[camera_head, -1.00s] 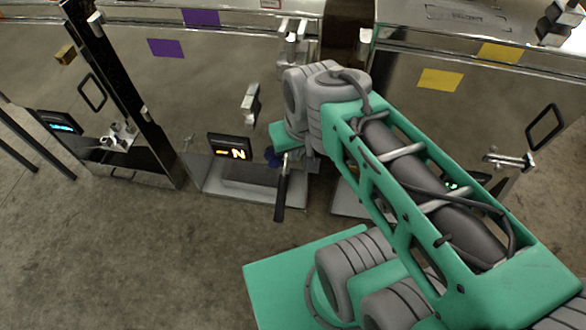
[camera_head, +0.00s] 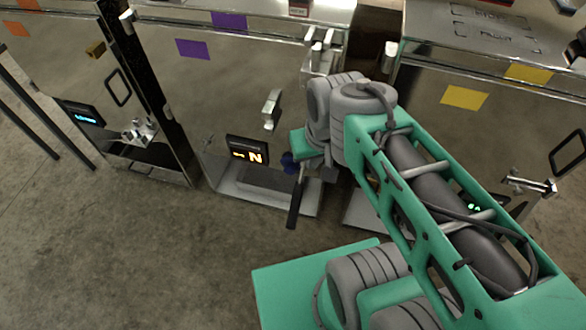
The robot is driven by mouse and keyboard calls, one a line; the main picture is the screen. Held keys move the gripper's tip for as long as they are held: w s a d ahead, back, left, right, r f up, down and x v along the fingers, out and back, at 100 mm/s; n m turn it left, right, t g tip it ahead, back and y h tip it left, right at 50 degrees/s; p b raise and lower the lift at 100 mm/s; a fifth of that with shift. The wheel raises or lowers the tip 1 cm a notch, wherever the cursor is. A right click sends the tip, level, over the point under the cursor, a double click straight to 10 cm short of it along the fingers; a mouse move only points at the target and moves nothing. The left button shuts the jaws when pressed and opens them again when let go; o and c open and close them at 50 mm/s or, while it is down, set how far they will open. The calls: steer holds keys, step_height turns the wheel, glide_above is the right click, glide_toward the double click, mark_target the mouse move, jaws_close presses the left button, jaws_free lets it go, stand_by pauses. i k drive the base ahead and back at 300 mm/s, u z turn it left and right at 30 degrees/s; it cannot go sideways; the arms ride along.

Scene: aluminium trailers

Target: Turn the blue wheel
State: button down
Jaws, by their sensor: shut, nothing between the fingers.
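The blue wheel (camera_head: 288,162) is a small dark blue shape low on the middle trailer's front, just right of the display reading "N". Only part of it shows; my arm covers the area to its right. My gripper (camera_head: 294,208) shows as dark fingers pointing down in front of the trailer, just below and beside the wheel. The fingers look closed together with nothing held. I cannot tell whether any part of my gripper touches the wheel.
A black display (camera_head: 247,152) sits left of the wheel, above a metal ledge (camera_head: 240,190). A silver handle (camera_head: 271,109) juts out above. Another trailer with a cyan display (camera_head: 84,115) stands left. The concrete floor (camera_head: 150,260) is clear at lower left.

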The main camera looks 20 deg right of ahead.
mark_target(291, 167)
steer(key=k, duration=1.25)
steer(key=u, duration=1)
steer(key=i, duration=1)
steer(key=u, duration=0.2)
